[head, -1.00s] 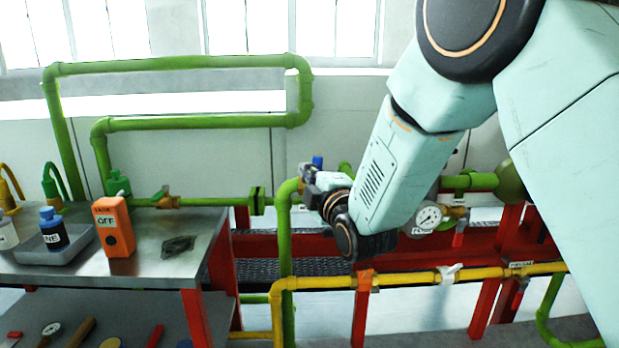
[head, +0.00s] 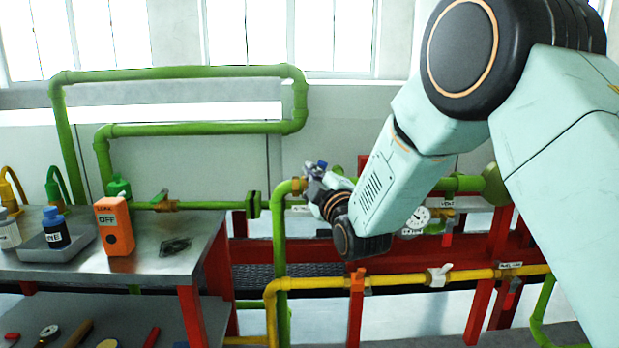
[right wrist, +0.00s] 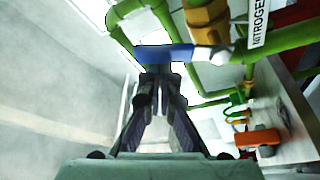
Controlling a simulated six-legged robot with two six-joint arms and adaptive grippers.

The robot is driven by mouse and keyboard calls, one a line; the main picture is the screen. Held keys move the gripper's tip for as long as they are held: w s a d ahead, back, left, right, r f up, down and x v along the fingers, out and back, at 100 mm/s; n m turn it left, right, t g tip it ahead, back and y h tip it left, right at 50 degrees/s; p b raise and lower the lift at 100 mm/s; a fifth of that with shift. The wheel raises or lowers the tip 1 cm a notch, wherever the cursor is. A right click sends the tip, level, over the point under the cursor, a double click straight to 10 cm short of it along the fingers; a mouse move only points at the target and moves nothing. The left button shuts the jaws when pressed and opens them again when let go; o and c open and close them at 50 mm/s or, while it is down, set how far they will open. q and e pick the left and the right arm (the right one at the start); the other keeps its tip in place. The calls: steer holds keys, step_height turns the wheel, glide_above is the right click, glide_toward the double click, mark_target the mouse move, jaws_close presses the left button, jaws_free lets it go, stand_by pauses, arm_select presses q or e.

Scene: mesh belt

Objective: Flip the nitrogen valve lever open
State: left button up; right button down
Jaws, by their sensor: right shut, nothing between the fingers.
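The nitrogen valve's blue lever (right wrist: 165,54) lies across the right wrist view, joined at its right end to a pale pivot by the brass valve body (right wrist: 205,22). A NITROGEN label (right wrist: 259,20) hangs beside it. My right gripper (right wrist: 160,78) is shut and empty, its fingertips just at the lever's near side; I cannot tell whether they touch. In the head view my right gripper (head: 314,181) is by the green pipe's upper bend, with a bit of blue lever (head: 322,165) showing behind it. The gripper and arm hide most of the valve. My left gripper is out of view.
A gauge (head: 418,217) sits right of my forearm.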

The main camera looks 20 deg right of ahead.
arm_select(q)
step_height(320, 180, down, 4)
steer(key=b, duration=0.4)
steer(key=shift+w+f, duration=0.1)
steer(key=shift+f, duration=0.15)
arm_select(e)
steer(key=d+f+m+h, duration=0.1)
steer(key=m, duration=0.3)
steer(key=d+f+m+t+h, duration=0.1)
steer(key=m+h, duration=0.1)
steer(key=m, duration=0.2)
steer(key=s+d+f+m+h, duration=0.1)
steer(key=d+m, duration=0.1)
steer(key=m, duration=0.2)
steer(key=shift+t+h, duration=0.3)
steer(key=r+p, duration=0.1)
steer(key=r, duration=0.1)
steer(key=a+r+p, duration=0.1)
steer(key=r+p, duration=0.1)
steer(key=shift+w+r, duration=0.2)
steer(key=shift+r, duration=0.1)
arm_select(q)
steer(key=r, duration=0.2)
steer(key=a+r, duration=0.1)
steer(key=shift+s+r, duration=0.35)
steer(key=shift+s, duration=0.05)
arm_select(e)
glide_toward(327, 164)
steer(key=shift+v, duration=0.9)
steer(key=shift+a, duration=0.1)
